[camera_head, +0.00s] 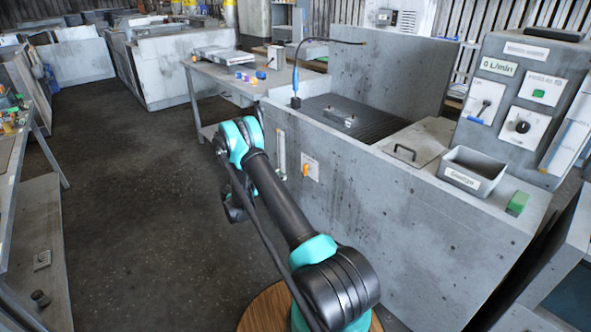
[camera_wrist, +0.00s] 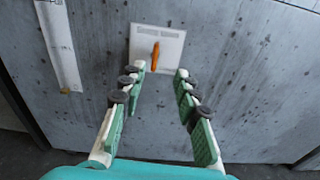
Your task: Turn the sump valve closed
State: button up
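The sump valve is an orange handle on a white labelled plate on the side wall of the grey concrete-like housing. In the wrist view the orange handle (camera_wrist: 156,56) stands nearly upright on its plate (camera_wrist: 172,46); the label is too blurred to read. The handle (camera_head: 305,169) also shows in the head view, right of my arm. My gripper (camera_wrist: 159,72) is open, its green-padded fingers spread, pointing at the wall. The handle appears between the fingertips, nearer the left one. Contact is not visible. In the head view the gripper is mostly hidden behind my arm.
A clear vertical gauge strip (camera_wrist: 59,45) is fixed to the wall left of the plate. On the housing (camera_head: 400,215) are a grey bin (camera_head: 472,172), a green block (camera_head: 517,203) and a handled lid (camera_head: 412,143). A control panel (camera_head: 522,95) stands behind. Floor at left is clear.

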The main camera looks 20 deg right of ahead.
aim_at(304, 166)
jog(key=shift+n+h, duration=0.4)
jog(key=x, duration=0.5)
jog(key=f+x, duration=0.1)
jog(key=x, duration=0.4)
jog(key=w+x, duration=0.1)
jog(key=x, duration=0.4)
jog(key=shift+w+d+f, duration=0.15)
jog(key=shift+d+f, duration=0.05)
jog(key=shift+f, duration=0.15)
grip_shut()
